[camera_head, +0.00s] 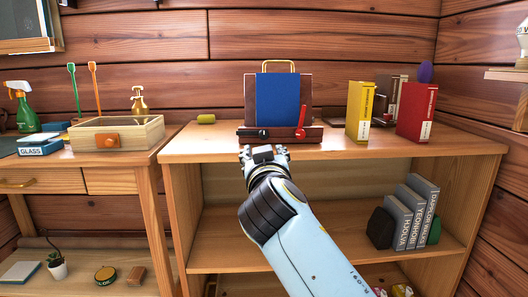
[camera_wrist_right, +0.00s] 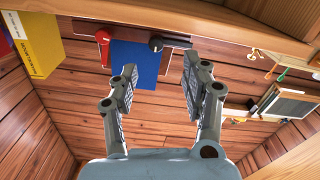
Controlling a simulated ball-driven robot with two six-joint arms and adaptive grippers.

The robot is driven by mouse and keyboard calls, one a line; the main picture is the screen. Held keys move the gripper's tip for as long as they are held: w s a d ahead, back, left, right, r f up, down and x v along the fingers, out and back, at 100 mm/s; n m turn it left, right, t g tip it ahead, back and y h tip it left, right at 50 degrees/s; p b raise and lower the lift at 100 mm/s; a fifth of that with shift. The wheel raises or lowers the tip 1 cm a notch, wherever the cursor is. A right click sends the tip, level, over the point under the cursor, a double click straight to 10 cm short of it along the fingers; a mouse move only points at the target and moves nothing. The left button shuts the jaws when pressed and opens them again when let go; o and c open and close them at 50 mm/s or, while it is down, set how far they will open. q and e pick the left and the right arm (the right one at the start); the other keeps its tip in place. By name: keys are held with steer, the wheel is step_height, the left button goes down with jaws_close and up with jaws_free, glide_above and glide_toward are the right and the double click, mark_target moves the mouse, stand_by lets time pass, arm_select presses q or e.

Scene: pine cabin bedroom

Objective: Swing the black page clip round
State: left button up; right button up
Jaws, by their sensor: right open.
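A dark brown book stand (camera_head: 250,92) holds an upright blue book (camera_head: 278,98) on the cabinet top. On its front ledge sits the black page clip (camera_head: 262,133), lying along the ledge toward the left; it shows in the wrist view (camera_wrist_right: 156,43). A red clip (camera_head: 301,131) to its right stands upright against the blue book. My right gripper (camera_head: 263,152) is just in front of and below the black clip. In the wrist view my right gripper (camera_wrist_right: 158,70) is open and empty, its fingers either side of the black clip's line and apart from it. My left gripper is not in view.
Yellow (camera_head: 360,110) and red (camera_head: 416,112) books stand right of the book stand. A small green roll (camera_head: 206,118) lies to its left. A wooden box (camera_head: 117,132) is on the left desk. The cabinet's front edge (camera_head: 390,155) is close below my gripper.

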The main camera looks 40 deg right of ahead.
mark_target(264, 136)
steer(key=x, duration=0.6)
steer(key=r+b+x, duration=0.1)
steer(key=x, duration=0.2)
steer(key=shift+d, duration=0.35)
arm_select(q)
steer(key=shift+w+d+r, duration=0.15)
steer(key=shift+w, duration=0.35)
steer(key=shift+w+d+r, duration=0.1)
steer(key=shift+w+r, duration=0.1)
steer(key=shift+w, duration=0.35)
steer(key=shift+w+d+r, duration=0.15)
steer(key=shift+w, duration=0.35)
arm_select(e)
steer(key=shift+w+d, duration=0.35)
steer(key=shift+w, duration=0.25)
jaws_close()
